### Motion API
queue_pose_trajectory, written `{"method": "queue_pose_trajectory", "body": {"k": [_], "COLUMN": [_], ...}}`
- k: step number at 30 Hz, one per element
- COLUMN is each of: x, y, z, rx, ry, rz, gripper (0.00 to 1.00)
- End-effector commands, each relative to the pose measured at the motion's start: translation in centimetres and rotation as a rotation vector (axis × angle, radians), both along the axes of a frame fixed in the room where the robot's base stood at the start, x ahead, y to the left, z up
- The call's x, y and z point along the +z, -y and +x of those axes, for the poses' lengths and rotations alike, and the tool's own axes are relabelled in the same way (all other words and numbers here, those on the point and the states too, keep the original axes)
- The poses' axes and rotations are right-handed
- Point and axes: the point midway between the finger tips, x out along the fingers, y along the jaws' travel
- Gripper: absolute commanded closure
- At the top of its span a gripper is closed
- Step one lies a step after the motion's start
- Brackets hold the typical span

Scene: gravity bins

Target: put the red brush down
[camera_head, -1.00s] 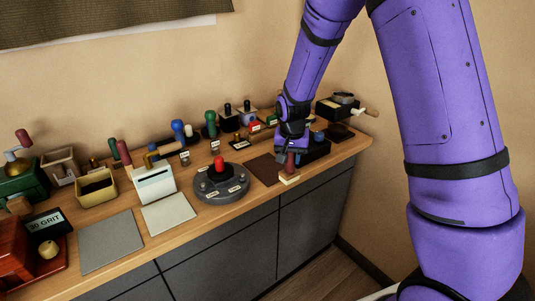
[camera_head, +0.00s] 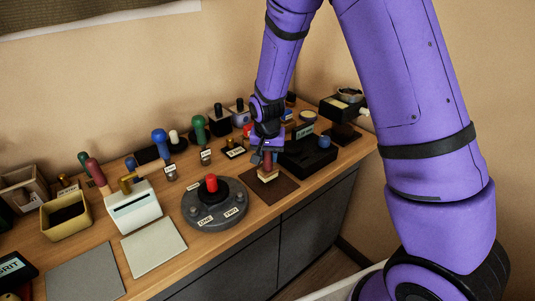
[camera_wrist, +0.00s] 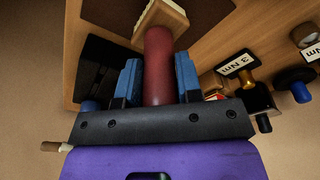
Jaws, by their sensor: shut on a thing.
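The red brush has a dark red handle (camera_wrist: 158,68) and a pale wooden head (camera_wrist: 160,18), with the head pointing down. In the head view the brush (camera_head: 268,172) hangs upright below my gripper (camera_head: 267,152). My gripper, with blue finger pads (camera_wrist: 158,82), is shut on the handle in the wrist view. The brush head is over the left part of a dark brown mat (camera_head: 283,190). I cannot tell whether the bristles touch the mat.
A black tray (camera_head: 308,158) stands just behind and right of the mat. A round grey dial base with a red knob (camera_head: 213,205) stands to the left. A white slotted box (camera_head: 134,207) and flat pads lie further left. Several handled tools stand behind.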

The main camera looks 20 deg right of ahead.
Motion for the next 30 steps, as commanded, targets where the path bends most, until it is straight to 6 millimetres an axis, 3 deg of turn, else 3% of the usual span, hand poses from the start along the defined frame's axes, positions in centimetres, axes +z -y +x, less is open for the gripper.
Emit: {"method": "queue_pose_trajectory", "body": {"k": [4, 15, 16, 18, 30], "x": [-1.6, -1.9, -1.9, -1.9, -1.3], "y": [-0.7, -0.7, -0.7, -0.7, -0.7], "z": [-0.6, -0.6, -0.6, -0.6, -0.6], "rx": [0.001, 0.000, 0.000, 0.000, 0.000], "ry": [0.001, 0.001, 0.001, 0.001, 0.004], "rz": [-0.001, 0.000, 0.000, 0.000, 0.000], "gripper": [1.00, 1.00, 0.60, 0.44, 0.42]}}
